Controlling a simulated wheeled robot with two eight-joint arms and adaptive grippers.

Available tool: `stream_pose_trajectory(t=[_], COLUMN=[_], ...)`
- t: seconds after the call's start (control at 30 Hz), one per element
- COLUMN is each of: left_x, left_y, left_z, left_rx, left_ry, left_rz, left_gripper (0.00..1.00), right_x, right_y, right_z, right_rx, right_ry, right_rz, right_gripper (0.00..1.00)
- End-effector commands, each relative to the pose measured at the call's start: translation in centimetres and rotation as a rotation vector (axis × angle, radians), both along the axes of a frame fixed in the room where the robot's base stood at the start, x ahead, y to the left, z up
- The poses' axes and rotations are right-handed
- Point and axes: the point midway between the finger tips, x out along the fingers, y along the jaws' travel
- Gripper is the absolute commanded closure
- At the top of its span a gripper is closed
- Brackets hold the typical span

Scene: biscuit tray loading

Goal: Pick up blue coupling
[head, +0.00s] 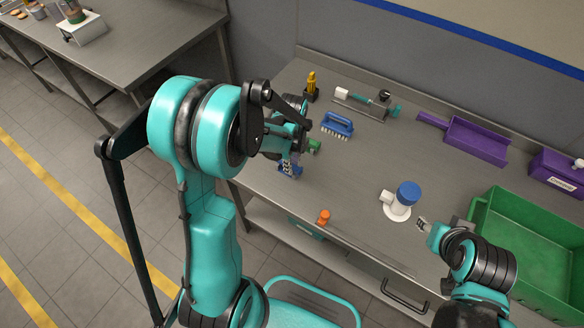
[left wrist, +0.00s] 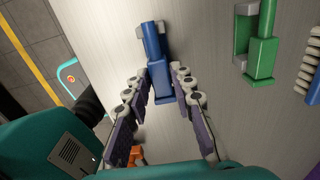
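The blue coupling (left wrist: 158,62) lies on the grey metal table in the left wrist view, its near end between my left fingertips. In the head view only part of the blue coupling (head: 288,170) shows below my left gripper (head: 294,158). My left gripper (left wrist: 162,78) is open, one finger on each side of the coupling; I see gaps and cannot tell of any contact. A green coupling (left wrist: 262,52) lies to the right of it, also partly visible in the head view (head: 314,146). My right gripper (head: 424,226) is above the table's front right; its opening is unclear.
An orange coupling (head: 324,217) stands near the table's front edge. A blue brush (head: 337,125) lies behind the couplings. A white piece with a blue top (head: 407,194), a purple dustpan (head: 476,140) and a green crate (head: 482,212) are to the right. The table's middle is clear.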

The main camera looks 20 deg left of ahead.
Motion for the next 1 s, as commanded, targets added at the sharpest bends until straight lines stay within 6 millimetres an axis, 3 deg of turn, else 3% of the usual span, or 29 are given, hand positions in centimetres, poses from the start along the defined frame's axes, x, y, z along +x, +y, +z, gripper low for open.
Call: stream_pose_trajectory(t=[0.07,0.47,0.67,0.77,1.0], left_x=[0.0,0.0,0.0,0.0,-0.6], left_y=[0.0,0.0,0.0,0.0,-5.6], left_z=[0.0,0.3,2.5,4.6,7.7], left_rx=[0.000,0.000,0.000,0.000,0.000], left_ry=[0.000,0.000,0.000,0.000,0.000], left_rz=[0.000,0.000,0.000,0.000,-0.008], left_gripper=[1.00,1.00,1.00,1.00,1.00], right_x=[0.0,0.0,0.0,0.0,0.0], right_y=[0.0,0.0,0.0,0.0,0.0], right_z=[0.0,0.1,1.2,2.2,3.7], right_rx=[0.000,0.000,0.000,0.000,0.000], right_ry=[0.000,0.000,0.000,0.000,0.000], right_rz=[0.000,0.000,0.000,0.000,0.000], right_gripper=[0.60,0.60,0.60,0.60,0.60])
